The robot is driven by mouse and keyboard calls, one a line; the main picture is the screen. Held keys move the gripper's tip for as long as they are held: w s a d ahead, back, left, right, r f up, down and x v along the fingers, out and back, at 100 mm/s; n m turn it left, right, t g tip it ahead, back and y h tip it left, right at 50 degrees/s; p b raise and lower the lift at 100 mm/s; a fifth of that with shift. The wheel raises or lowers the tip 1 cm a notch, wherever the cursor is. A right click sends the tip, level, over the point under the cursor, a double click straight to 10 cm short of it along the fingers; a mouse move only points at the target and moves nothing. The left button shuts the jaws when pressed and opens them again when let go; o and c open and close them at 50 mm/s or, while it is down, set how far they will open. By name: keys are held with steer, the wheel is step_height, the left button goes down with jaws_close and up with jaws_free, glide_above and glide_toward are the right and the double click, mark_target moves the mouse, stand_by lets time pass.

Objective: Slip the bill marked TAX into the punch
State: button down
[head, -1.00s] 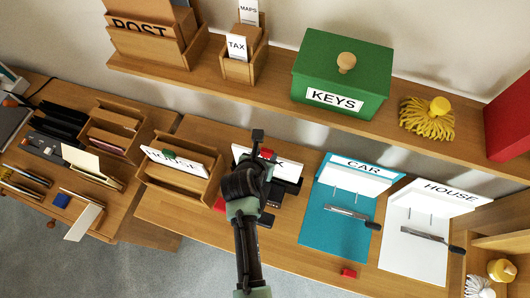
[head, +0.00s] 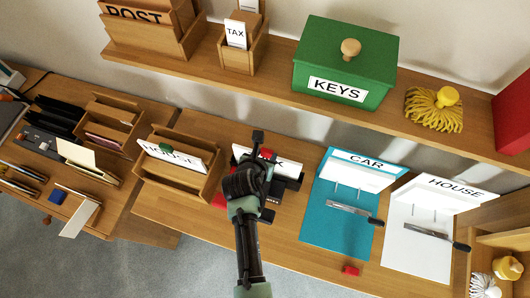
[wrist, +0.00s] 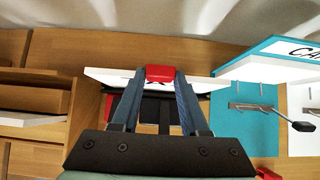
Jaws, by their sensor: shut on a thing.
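My gripper (head: 262,150) is shut on the red tab (wrist: 160,73) at the top of a white bill (head: 284,166). The bill stands on edge with its face partly hidden by my gripper; only the end of its lettering, an X, shows. In the wrist view the bill (wrist: 203,84) spans behind my fingertips. The dark punch (head: 292,183) is directly at and below the bill, mostly hidden by my arm. I cannot tell how deep the bill sits in it.
A wooden box (head: 172,185) holding a HOUSE bill with a green tab stands left. Blue CAR (head: 331,222) and white HOUSE (head: 407,256) folders with metal fasteners lie right. A shelf above carries a green KEYS box (head: 341,62) and a small TAX-labelled holder (head: 236,57).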

steer(key=shift+f+b, duration=0.3)
steer(key=shift+f, duration=0.3)
jaws_free()
stand_by(0.3)
step_height(320, 180, up, 8)
steer(key=p, duration=0.8)
steer(key=shift+p, duration=0.4)
stand_by(0.4)
